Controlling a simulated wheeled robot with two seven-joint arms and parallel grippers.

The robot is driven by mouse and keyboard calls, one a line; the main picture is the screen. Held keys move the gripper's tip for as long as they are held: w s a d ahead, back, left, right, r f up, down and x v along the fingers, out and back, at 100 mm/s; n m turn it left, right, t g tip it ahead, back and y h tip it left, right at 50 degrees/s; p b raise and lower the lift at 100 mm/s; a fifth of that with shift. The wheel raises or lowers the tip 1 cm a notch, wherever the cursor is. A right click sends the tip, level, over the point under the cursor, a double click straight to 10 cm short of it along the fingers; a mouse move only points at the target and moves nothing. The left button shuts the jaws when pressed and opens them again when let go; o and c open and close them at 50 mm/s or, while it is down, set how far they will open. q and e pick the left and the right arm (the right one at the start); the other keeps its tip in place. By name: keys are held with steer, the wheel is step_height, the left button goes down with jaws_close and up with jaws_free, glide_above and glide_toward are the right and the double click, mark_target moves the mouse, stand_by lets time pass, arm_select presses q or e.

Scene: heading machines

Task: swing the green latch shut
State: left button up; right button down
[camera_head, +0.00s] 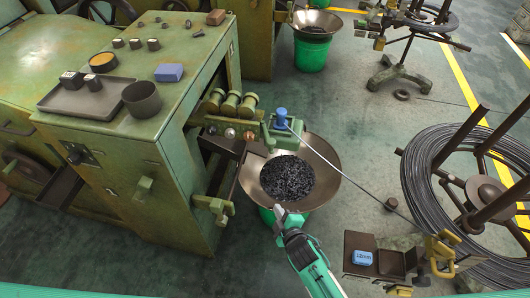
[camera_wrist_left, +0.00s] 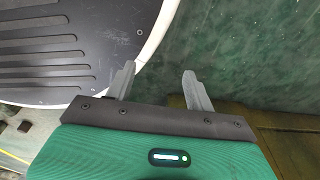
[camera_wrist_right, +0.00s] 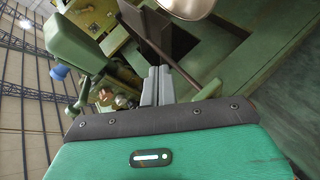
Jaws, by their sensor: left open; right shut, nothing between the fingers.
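A green latch-like arm (camera_head: 268,137) with a blue knob (camera_head: 282,118) sits at the machine's right end, beside the wire. In the right wrist view a green arm (camera_wrist_right: 75,45) with a blue knob (camera_wrist_right: 59,72) shows at upper left. My right gripper (camera_head: 280,213) is shut and empty over the near rim of the bowl, apart from these parts. It also shows in the right wrist view (camera_wrist_right: 157,85). My left gripper (camera_wrist_left: 160,82) is open and empty.
A wide metal bowl (camera_head: 327,160) holding dark small pieces stands on a green bucket beside the machine. A wire runs from the coil (camera_head: 420,175) at right to the machine. A brown stand with a blue 12mm box (camera_head: 362,258) is at lower right.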

arm_select(q)
steer(key=w+b, duration=0.2)
steer(key=shift+w+d+f, duration=0.1)
steer(key=shift+w+d, duration=0.1)
steer(key=shift+w, duration=0.15)
arm_select(e)
steer(key=w+a+r+n+t+y, duration=0.1)
steer(key=a+r+n+t, duration=0.1)
steer(key=r, duration=0.7)
steer(key=w+a+r+n+t+y, duration=0.1)
steer(key=a+r+n+t, duration=0.1)
steer(key=r, duration=0.7)
steer(key=shift+a+r+n+y, duration=0.25)
steer(key=shift+r+n+y, duration=0.05)
steer(key=shift+r, duration=0.1)
steer(key=shift+w, duration=0.15)
